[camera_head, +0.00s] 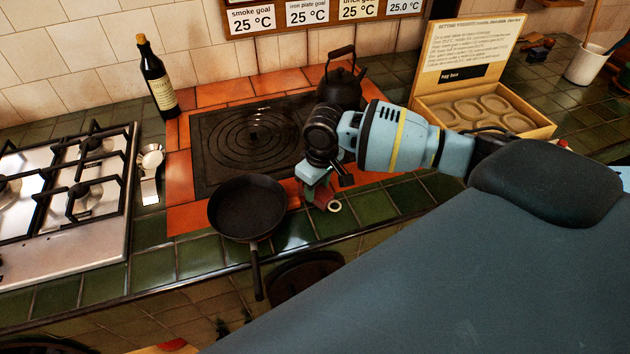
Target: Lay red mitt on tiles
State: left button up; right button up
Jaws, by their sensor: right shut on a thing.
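My right arm comes in from the right, and its gripper (316,188) is low over the green tiles (372,205) at the front right of the black iron plate (235,135). It is shut on a small dark red piece, which looks like the red mitt (323,198). Most of the mitt is hidden by the gripper and wrist. A pale ring (334,206) shows right beside it, at the tiles. I cannot tell whether the mitt touches the tiles. My left gripper is not in view.
A black frying pan (247,206) is close left of the gripper, its handle over the front edge. A black kettle (341,82) stands behind. A bottle (157,78), gas hob (65,205) and open wooden box (485,108) stand around. Green tiles right of the gripper are clear.

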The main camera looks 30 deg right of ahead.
dwell(0.4)
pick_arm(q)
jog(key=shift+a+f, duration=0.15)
pick_arm(e)
jog(key=o, duration=0.8)
jog(key=r, duration=0.7)
jog(key=shift+s+d+p, duration=0.1)
jog(key=shift+s+p, duration=0.1)
jog(key=shift+p, duration=0.2)
jog(key=shift+s+r, duration=0.1)
jog(key=shift+r, duration=0.35)
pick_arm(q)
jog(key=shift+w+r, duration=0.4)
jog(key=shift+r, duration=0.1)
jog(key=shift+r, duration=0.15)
pick_arm(e)
jog(key=shift+f, duration=0.1)
